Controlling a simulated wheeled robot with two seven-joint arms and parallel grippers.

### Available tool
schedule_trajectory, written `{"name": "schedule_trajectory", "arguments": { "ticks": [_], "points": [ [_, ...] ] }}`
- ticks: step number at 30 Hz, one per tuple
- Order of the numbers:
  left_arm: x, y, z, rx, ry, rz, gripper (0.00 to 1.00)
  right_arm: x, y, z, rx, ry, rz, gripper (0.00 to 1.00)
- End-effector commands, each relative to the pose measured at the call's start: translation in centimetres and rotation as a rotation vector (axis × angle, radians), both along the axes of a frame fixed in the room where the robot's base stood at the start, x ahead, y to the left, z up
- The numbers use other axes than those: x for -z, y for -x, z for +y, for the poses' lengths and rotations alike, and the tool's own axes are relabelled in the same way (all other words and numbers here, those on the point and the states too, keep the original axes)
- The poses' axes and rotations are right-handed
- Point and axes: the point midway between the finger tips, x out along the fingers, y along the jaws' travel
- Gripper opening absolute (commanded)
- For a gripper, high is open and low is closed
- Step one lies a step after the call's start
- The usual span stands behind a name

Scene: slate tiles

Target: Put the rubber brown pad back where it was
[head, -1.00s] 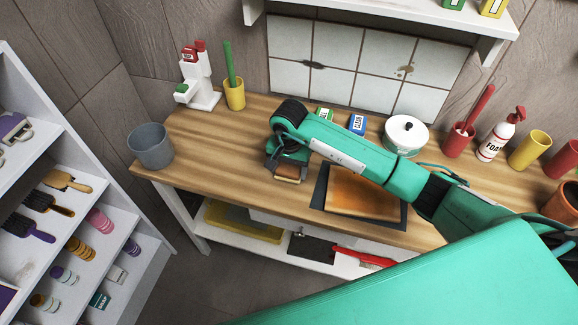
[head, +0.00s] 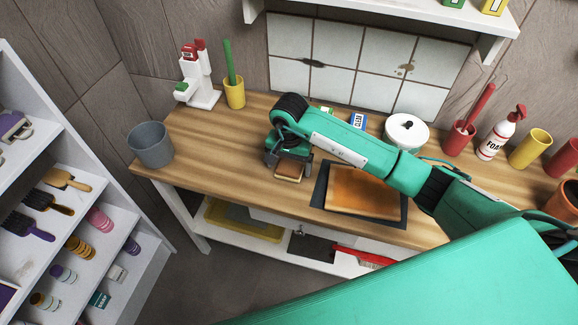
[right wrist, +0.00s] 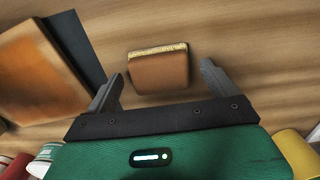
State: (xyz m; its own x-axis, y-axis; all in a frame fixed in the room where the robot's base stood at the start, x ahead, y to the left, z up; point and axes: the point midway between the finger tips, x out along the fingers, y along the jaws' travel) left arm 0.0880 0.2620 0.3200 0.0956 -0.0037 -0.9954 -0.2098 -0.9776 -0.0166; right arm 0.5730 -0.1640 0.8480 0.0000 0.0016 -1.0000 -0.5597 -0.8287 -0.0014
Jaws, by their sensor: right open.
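The brown pad (head: 290,169) is a small block with a brown face and a pale, sponge-like edge. It lies near the front middle of the wooden counter, left of a rusty-orange plate. In the right wrist view the pad (right wrist: 158,72) sits between the finger lines, with a gap on each side. My right gripper (head: 289,160) is open around or just above it; the wrist view also shows both fingers (right wrist: 161,70) spread apart. Whether the pad rests fully flat is hard to tell. My left gripper is not in view.
The rusty-orange plate (head: 362,190) lies on a dark mat (head: 319,190) to the right. A grey bucket (head: 150,146) stands at the counter's left end. A white pot (head: 407,133), red cup (head: 458,140) and foam bottle (head: 497,137) stand behind. Counter left of the gripper is clear.

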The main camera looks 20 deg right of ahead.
Motion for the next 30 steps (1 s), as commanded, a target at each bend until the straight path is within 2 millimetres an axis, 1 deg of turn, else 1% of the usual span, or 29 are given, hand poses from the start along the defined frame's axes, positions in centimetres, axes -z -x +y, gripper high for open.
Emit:
{"name": "schedule_trajectory", "arguments": {
  "ticks": [1, 4, 9, 12, 15, 18, 21, 30],
  "points": [
    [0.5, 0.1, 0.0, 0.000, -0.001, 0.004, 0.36, -0.8, -0.1, -0.1, -0.002, 0.002, -0.007, 0.89],
    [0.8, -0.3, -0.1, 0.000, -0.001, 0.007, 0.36, -2.9, -0.1, -0.1, -0.002, 0.001, -0.007, 0.89],
    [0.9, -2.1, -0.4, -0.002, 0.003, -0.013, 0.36, -6.4, -0.1, 0.0, -0.002, 0.002, -0.006, 0.89],
    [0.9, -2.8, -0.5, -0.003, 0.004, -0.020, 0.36, -8.1, -0.1, -0.1, -0.001, 0.002, -0.005, 0.89],
    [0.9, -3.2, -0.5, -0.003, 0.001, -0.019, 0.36, -9.4, -0.1, 0.0, 0.000, 0.001, -0.004, 0.89],
    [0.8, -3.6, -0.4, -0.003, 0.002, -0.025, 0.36, -10.2, 0.0, 0.0, 0.000, 0.001, -0.002, 0.89],
    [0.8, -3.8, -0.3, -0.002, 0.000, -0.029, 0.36, -10.6, 0.0, 0.0, 0.000, 0.002, -0.001, 0.89],
    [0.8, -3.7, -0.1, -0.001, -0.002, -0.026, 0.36, -10.7, 0.0, 0.0, 0.000, 0.001, 0.000, 0.89]
  ]
}}
